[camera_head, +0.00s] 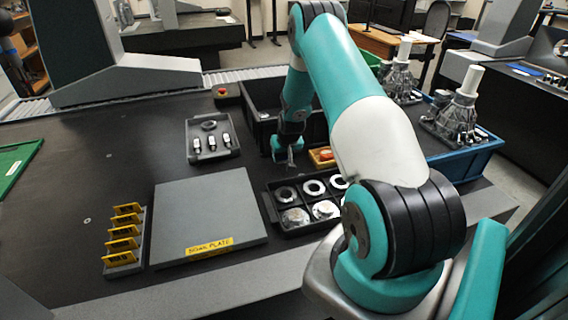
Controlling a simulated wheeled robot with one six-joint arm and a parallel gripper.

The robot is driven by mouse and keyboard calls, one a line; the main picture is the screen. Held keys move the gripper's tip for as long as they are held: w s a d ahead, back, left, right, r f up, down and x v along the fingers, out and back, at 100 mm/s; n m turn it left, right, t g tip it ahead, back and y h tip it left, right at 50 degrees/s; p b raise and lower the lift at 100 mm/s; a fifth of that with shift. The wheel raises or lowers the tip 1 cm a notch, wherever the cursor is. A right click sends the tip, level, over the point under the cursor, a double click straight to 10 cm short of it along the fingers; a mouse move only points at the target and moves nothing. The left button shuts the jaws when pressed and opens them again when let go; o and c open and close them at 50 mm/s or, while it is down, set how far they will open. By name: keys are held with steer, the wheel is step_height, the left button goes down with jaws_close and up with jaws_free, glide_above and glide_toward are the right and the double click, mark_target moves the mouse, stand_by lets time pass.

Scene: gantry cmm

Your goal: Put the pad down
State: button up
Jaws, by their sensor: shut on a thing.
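My gripper (287,152) points down over the far left end of the black compartment tray, near the middle of the table. It is small in the view and partly hidden by my own wrist. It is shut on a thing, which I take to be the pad. The pad is too small and too covered for me to make out its shape or colour. I cannot tell whether it touches anything below.
The black tray (264,206) holds several rings and round parts. A grey granite plate (208,212) with a yellow label lies left of it. A yellow-piece rack (124,262), grey tray (192,150), black bin (262,92) and blue crate (462,160) stand around.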

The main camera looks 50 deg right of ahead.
mark_target(285, 161)
steer(key=shift+f, duration=1.95)
steer(key=shift+f, duration=0.2)
steer(key=o, duration=0.9)
steer(key=shift+r, duration=0.15)
